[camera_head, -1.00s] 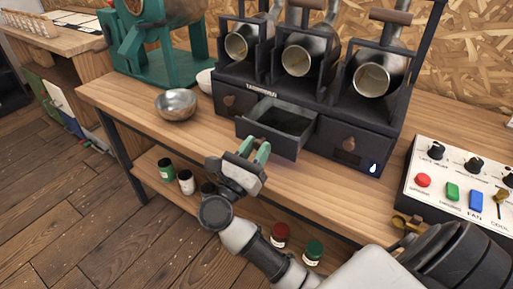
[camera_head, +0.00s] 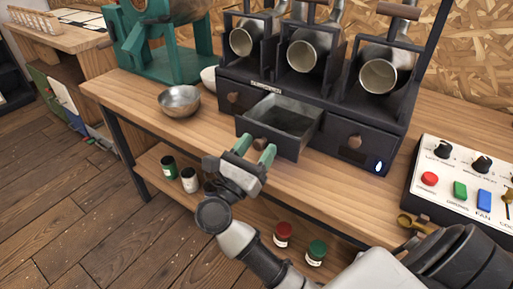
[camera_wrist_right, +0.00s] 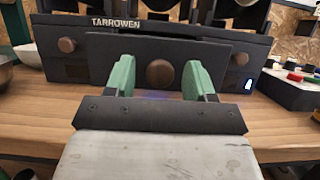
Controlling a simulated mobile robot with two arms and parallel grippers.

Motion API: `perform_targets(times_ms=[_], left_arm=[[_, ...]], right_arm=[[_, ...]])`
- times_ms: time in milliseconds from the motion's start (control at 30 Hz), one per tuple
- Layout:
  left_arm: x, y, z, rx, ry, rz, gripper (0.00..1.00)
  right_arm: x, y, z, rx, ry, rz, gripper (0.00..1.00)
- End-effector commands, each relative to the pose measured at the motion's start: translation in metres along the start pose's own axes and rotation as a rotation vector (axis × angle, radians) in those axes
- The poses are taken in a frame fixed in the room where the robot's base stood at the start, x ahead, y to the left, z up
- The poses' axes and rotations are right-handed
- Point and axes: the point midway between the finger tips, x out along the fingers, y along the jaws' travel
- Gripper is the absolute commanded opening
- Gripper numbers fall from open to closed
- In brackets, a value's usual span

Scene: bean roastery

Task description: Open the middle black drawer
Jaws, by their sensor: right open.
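The middle black drawer (camera_head: 288,118) stands pulled out of the black roaster unit, and its empty-looking grey inside shows in the head view. Its round brown knob (camera_head: 261,143) sits on the drawer front. It also shows in the right wrist view as a knob (camera_wrist_right: 160,73) in the centre. My right gripper (camera_head: 256,150) is open, with its green fingers on either side of the knob and gaps between them and it. In the right wrist view the gripper (camera_wrist_right: 160,80) faces the drawer front squarely. My left gripper is not in view.
The left drawer (camera_head: 233,98) and right drawer (camera_head: 350,143) are shut. A metal bowl (camera_head: 180,100) stands on the wooden bench (camera_head: 150,112) to the left. A control panel (camera_head: 460,170) stands at the right. Several jars sit on the lower shelf (camera_head: 225,200).

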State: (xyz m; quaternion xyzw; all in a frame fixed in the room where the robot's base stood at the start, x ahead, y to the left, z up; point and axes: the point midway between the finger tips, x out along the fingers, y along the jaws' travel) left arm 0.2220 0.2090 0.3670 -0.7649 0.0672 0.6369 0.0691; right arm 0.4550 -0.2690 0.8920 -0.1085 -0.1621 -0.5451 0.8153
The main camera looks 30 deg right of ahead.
Motion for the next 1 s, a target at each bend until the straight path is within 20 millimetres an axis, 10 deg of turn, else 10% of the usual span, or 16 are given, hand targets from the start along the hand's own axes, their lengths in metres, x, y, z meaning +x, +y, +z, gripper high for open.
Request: perform_targets(times_ms=[700, 1000], left_arm=[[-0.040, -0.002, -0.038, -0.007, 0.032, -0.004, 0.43], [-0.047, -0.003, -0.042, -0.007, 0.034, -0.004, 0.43]], right_arm=[[-0.097, 0.000, -0.002, -0.001, 0.002, 0.001, 0.54], [-0.109, 0.000, 0.000, 0.000, 0.000, 0.000, 0.54]])
